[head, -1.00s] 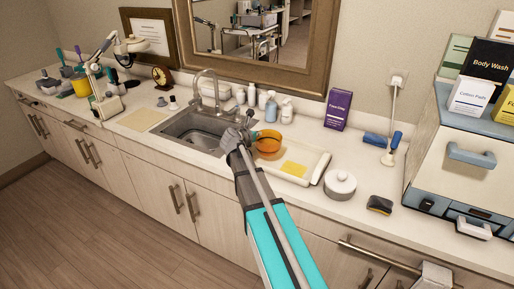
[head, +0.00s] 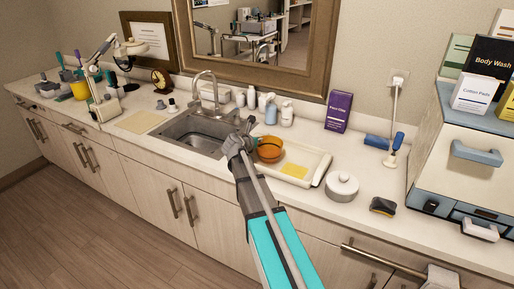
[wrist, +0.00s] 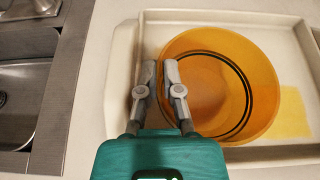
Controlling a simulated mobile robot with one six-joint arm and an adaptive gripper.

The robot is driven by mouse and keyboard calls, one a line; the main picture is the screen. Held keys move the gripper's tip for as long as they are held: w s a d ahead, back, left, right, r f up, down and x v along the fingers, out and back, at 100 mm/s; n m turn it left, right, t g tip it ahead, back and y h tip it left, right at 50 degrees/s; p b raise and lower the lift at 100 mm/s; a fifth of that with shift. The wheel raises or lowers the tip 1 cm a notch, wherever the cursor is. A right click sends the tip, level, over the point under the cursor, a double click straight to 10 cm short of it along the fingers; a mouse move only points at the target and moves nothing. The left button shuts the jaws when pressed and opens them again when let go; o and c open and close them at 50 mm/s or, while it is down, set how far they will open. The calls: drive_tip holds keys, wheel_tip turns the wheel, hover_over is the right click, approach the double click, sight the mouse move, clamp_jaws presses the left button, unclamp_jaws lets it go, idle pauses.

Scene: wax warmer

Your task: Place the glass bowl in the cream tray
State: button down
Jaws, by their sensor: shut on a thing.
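An orange, see-through glass bowl (head: 269,150) is at the left part of the cream tray (head: 316,166). In the wrist view the bowl (wrist: 235,75) appears upright over the tray (wrist: 290,22), with a dark ring around its base. My gripper (wrist: 160,75) is shut on the bowl's left rim. In the head view my gripper (head: 246,134) reaches the bowl from the left. Whether the bowl's base touches the tray floor cannot be told.
A yellow sponge or cloth (head: 294,171) lies in the tray, right of the bowl. The sink (head: 190,132) is to the left. A white lidded pot (head: 342,187) stands right of the tray. Bottles (head: 270,110) and a purple box (head: 338,111) stand behind.

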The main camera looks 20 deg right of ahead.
drive_tip(key=shift+f+b, duration=0.45)
drive_tip(key=shift+f, duration=0.3)
drive_tip(key=shift+f, duration=0.1)
drive_tip(key=c, duration=0.8)
unclamp_jaws()
drive_tip(key=p+v, duration=0.4)
drive_tip(key=v, duration=0.8)
drive_tip(key=shift+p, duration=0.35)
drive_tip(key=shift+s, duration=0.1)
